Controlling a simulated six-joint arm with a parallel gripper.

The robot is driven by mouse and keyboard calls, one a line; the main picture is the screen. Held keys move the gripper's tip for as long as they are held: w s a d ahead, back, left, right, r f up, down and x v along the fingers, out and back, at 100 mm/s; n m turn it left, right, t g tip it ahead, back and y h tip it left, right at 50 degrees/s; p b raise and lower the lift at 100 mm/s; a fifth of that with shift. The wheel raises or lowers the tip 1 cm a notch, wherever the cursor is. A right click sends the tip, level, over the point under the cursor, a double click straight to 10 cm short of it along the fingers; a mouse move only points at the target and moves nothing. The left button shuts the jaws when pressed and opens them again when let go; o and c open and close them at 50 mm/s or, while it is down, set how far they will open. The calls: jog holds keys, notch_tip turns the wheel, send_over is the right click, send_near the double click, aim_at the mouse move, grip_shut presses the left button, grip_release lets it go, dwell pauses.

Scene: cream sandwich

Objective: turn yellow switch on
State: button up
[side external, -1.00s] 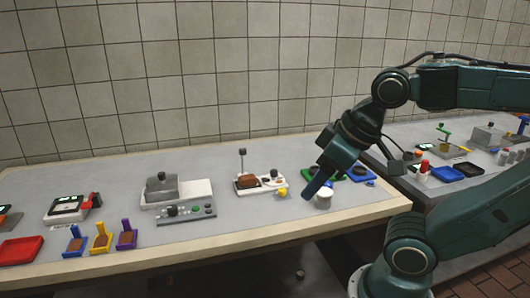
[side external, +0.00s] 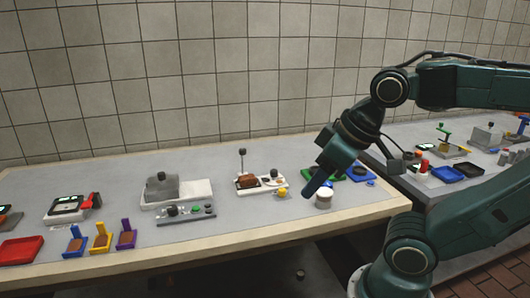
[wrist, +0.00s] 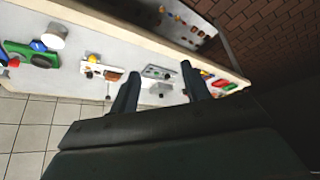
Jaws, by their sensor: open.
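A small yellow L-shaped piece (side external: 101,240) with an upright tab stands between a blue one (side external: 75,243) and a purple one (side external: 126,237) at the table's front left. A yellow knob (side external: 282,192) sits at the front of a white device (side external: 268,182); it also shows in the wrist view (wrist: 93,58). I cannot tell which of these is the yellow switch. My gripper (side external: 309,191) is above the table beside a white cup, right of the yellow knob. In the wrist view its fingers (wrist: 160,69) are apart with nothing between them.
The white cup (side external: 323,200) stands close to my gripper. A grey press-like device (side external: 163,187) with a control box (side external: 187,216) is mid-table. A red tray (side external: 20,250) is at far left. The table's front strip right of the control box is clear.

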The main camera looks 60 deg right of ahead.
jog(key=w, duration=0.1)
jog(key=g, duration=0.6)
send_over(282, 189)
notch_tip(282, 189, down, 11)
jog(key=shift+a+r+m, duration=0.1)
jog(key=shift+r+m, duration=0.1)
jog(key=shift+m, duration=0.2)
notch_tip(282, 189, down, 14)
jog(key=shift+r, duration=0.1)
jog(key=shift+c, duration=0.2)
